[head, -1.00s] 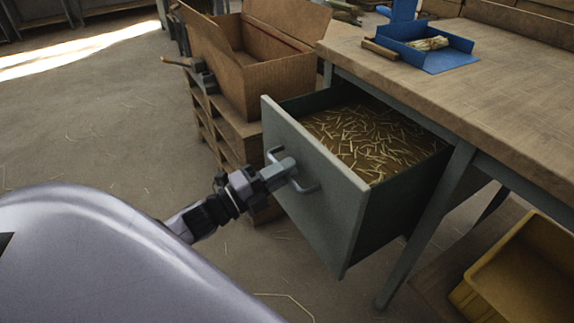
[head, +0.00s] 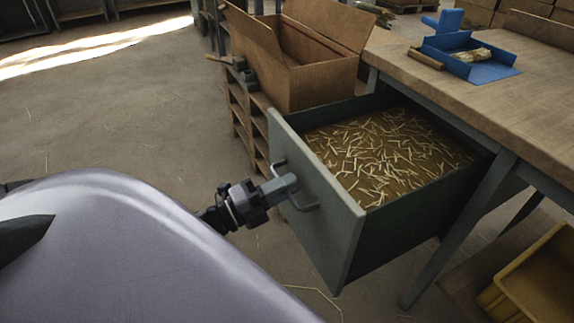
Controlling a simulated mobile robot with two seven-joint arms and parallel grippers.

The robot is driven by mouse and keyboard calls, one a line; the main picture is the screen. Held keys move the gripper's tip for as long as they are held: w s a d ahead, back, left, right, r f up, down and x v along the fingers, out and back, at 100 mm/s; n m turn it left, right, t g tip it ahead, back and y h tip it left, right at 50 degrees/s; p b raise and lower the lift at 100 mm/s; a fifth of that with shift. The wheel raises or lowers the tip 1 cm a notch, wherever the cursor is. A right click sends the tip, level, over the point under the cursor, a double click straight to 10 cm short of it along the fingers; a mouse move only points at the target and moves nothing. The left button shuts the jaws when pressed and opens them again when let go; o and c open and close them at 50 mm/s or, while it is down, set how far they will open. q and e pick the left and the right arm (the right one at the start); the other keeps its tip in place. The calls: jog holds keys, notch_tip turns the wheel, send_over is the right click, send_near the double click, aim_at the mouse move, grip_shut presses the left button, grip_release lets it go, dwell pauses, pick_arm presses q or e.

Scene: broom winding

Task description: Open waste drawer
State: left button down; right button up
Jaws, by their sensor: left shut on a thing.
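The waste drawer (head: 335,232) is a grey-green metal drawer under the workbench. It stands pulled well out, and its inside is visible. Straw-like clippings (head: 385,150) cover its floor. A grey bar handle (head: 308,207) is on its front panel. My left gripper (head: 288,186) is shut on the handle, in front of the panel. The handle's middle is hidden by the fingers. My right gripper is not in view.
The wooden workbench (head: 480,95) carries a blue tray (head: 490,73). An open cardboard box (head: 325,80) stands on a wooden pallet stack (head: 243,118) behind the drawer. A yellow bin (head: 540,285) is on the floor at lower right. Floor at left is clear.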

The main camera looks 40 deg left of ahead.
pick_arm(q)
jog(key=c, duration=1.3)
grip_release()
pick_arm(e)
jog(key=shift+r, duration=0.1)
pick_arm(q)
jog(key=p+v, duration=0.1)
jog(key=v, duration=0.6)
jog(key=shift+a, duration=0.1)
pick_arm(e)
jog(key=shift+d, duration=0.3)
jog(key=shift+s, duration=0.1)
